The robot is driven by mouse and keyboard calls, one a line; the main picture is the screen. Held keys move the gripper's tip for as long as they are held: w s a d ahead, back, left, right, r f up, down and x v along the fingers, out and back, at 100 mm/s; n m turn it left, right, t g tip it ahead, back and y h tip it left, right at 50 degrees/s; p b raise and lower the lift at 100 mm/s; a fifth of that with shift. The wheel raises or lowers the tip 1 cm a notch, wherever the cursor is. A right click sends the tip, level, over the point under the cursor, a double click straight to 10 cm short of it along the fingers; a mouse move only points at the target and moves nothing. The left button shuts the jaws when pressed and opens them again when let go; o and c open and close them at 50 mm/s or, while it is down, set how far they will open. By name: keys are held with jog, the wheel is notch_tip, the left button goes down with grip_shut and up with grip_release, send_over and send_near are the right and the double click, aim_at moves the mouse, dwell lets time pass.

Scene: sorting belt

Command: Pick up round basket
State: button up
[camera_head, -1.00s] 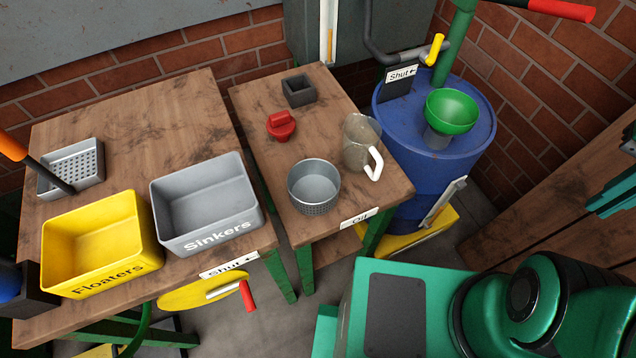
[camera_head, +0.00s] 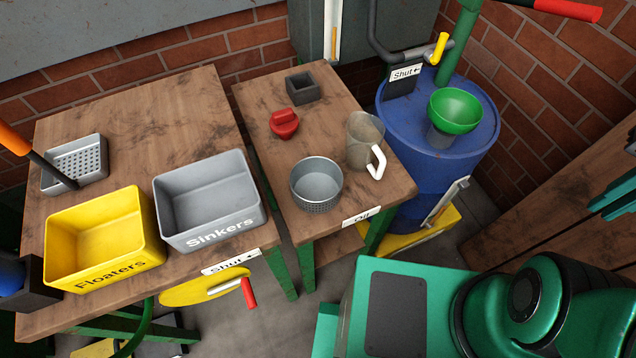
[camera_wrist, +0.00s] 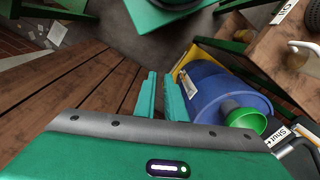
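The round basket (camera_head: 317,187) is a grey metal cup with a perforated lower wall. It stands upright and looks empty, near the front of the narrow wooden table (camera_head: 300,232) in the head view. My gripper's teal fingers (camera_head: 612,188) show at the right edge of the head view, far to the right of the basket. In the wrist view the fingers (camera_wrist: 160,75) are apart with nothing between them.
A clear jug (camera_head: 362,142) with a white handle stands close right of the basket. A red object (camera_head: 284,123) and dark square box (camera_head: 302,87) are behind it. The blue barrel (camera_head: 425,185) with a green funnel (camera_head: 455,110) stands right. Grey Sinkers bin (camera_head: 208,215) is left.

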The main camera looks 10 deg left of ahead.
jog(key=shift+o, duration=1.1)
jog(key=shift+s+r, duration=0.2)
jog(key=shift+s, duration=0.15)
jog(key=w+a+m, duration=0.2)
jog(key=w+a, duration=0.6)
jog(key=a, duration=0.1)
jog(key=m, duration=0.7)
send_over(321, 211)
jog(key=shift+t, duration=0.3)
notch_tip(321, 211, down, 6)
jog(key=shift+a+r, duration=0.1)
jog(key=shift+f, duration=5.45)
jog(key=shift+w, duration=0.1)
grip_shut()
